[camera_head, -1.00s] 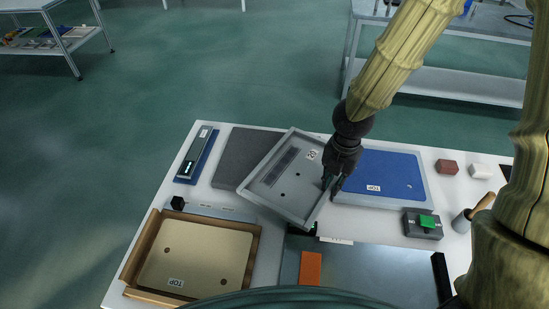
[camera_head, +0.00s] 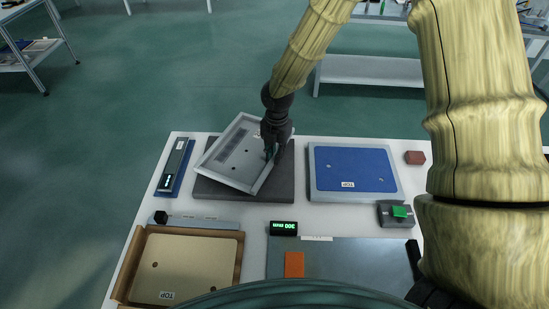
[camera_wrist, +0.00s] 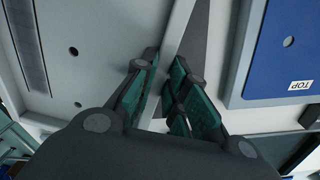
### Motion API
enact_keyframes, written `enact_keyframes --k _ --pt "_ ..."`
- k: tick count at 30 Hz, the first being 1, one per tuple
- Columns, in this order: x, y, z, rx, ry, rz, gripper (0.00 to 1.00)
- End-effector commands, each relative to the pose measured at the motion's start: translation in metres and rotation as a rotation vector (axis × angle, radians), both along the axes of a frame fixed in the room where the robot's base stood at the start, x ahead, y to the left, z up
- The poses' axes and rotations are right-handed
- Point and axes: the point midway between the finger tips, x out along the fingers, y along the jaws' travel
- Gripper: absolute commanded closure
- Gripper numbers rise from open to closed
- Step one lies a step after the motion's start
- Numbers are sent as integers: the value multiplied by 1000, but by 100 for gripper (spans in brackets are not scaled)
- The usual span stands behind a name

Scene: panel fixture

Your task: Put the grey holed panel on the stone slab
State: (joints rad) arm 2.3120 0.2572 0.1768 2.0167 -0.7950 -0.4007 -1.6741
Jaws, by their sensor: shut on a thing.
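The grey holed panel (camera_head: 232,158) is a shallow tray-like plate with small holes and a dark slotted strip. My gripper (camera_head: 271,152) is shut on its right edge. The panel is turned at an angle over the dark stone slab (camera_head: 275,187), with its left corner reaching past the slab's left edge. I cannot tell whether it touches the slab. In the wrist view the panel (camera_wrist: 85,75) fills the left, and its rim lies between the fingers of my gripper (camera_wrist: 160,85).
A blue panel (camera_head: 355,168) in a pale frame lies right of the slab. A beige panel (camera_head: 190,265) sits in a wooden tray (camera_head: 238,262) at the front left. A slim blue-grey device (camera_head: 174,168) lies left of the slab. A green-buttoned box (camera_head: 397,214) and a small display (camera_head: 283,228) stand nearby.

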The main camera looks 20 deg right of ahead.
Motion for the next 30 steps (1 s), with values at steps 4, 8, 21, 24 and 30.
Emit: enact_keyframes --k 4,8,21,24,30 --pt "1 0 -3 0 0 0 100" --pt "0 0 -13 -2 2 0 100" --pt "1 0 -35 0 -1 -1 100" --pt "1 0 -36 -1 -1 0 100" --pt "1 0 -36 0 0 0 64"
